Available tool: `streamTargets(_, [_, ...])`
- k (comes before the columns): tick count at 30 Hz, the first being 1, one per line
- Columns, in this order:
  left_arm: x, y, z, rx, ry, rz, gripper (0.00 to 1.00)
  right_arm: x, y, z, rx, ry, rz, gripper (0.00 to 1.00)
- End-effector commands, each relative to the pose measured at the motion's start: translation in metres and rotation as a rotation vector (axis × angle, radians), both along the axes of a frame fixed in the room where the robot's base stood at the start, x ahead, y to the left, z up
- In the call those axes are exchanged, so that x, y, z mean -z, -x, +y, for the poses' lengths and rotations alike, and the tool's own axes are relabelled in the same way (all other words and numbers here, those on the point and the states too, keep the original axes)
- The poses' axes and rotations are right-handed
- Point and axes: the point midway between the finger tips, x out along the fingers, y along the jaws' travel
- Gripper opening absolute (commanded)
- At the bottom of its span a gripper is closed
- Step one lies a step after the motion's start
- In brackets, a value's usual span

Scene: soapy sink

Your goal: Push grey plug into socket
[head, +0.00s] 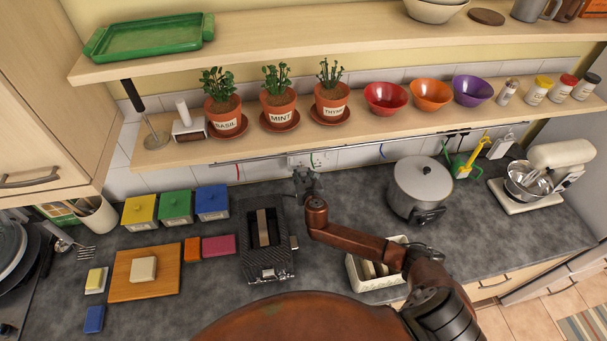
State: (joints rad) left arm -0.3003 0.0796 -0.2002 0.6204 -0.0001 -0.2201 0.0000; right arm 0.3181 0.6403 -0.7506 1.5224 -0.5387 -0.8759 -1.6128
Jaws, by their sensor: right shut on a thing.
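My right gripper (304,178) is at the back of the counter, just behind and to the right of the toaster, close to the tiled wall. It is shut on the grey plug, which is small and mostly hidden by the fingers. A pale wall socket (297,160) shows partly just above and behind the fingertips, under the lower shelf. I cannot tell whether the plug touches it. My left gripper is not in view.
The black toaster (279,270) stands left of my right forearm. A large pot (422,182) stands to the right. The lower shelf (370,127), with potted herbs and bowls, overhangs the wall. Blue, green and yellow boxes (175,207) stand at left.

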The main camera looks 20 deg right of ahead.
Motion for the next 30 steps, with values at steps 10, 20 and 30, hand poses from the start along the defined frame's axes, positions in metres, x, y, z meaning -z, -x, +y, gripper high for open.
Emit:
streamTargets(10, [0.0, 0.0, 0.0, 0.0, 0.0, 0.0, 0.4, 0.0, -0.003, -0.001, 0.0, 0.0, 0.0, 0.06])
streamTargets(20, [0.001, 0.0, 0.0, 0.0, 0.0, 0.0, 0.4, 0.0, -0.01, -0.002, 0.0, 0.0, 0.0, 0.06])
streamTargets(30, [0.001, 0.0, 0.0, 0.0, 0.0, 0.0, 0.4, 0.0, -0.018, -0.004, 0.0, -0.001, 0.0, 0.06])
